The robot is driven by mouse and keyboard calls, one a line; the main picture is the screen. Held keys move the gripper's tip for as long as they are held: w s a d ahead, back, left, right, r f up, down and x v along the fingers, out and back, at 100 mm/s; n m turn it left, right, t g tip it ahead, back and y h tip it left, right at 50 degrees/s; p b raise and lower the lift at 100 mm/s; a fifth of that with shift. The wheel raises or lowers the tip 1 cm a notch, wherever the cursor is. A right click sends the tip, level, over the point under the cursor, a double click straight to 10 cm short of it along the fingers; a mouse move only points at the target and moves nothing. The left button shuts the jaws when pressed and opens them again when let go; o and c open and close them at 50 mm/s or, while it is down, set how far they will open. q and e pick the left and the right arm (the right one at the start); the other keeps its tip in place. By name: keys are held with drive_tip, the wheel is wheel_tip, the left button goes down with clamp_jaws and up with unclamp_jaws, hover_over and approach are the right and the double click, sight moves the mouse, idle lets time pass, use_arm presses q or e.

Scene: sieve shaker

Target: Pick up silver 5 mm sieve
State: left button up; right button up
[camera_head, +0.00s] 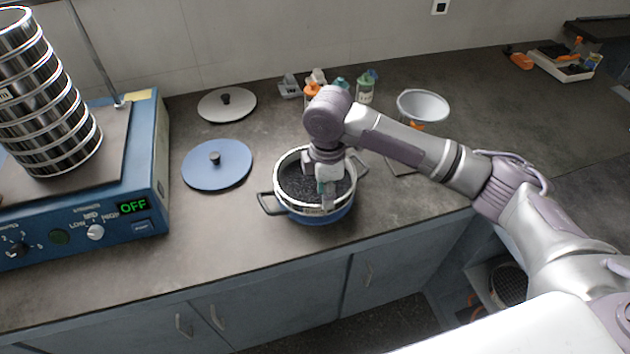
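A round silver-rimmed vessel (290,207) with a blue lower part and side handles stands on the counter, with dark grainy material inside. I cannot tell whether its silver upper ring is a separate sieve, and no 5 mm mark is readable. My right gripper (327,200) points down at its front rim, with the fingertips at or very near the rim; the wrist hides part of the inside. I cannot tell whether the fingers are closed on the rim. A tall stack of silver sieves (50,120) stands on the blue shaker (150,190) at left. My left gripper is out of view.
A blue lid (232,172) and a grey lid (240,106) lie left of the vessel. Small bottles (364,88) stand behind it, and a white bowl (424,101) on a stand is to the right. A white tray (555,68) is far right.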

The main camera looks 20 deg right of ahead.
drive_tip(key=f, duration=0.3)
drive_tip(key=f+p, duration=0.1)
drive_tip(key=f, duration=0.1)
drive_tip(key=shift+w+a, duration=0.25)
drive_tip(key=shift+a, duration=0.05)
clamp_jaws()
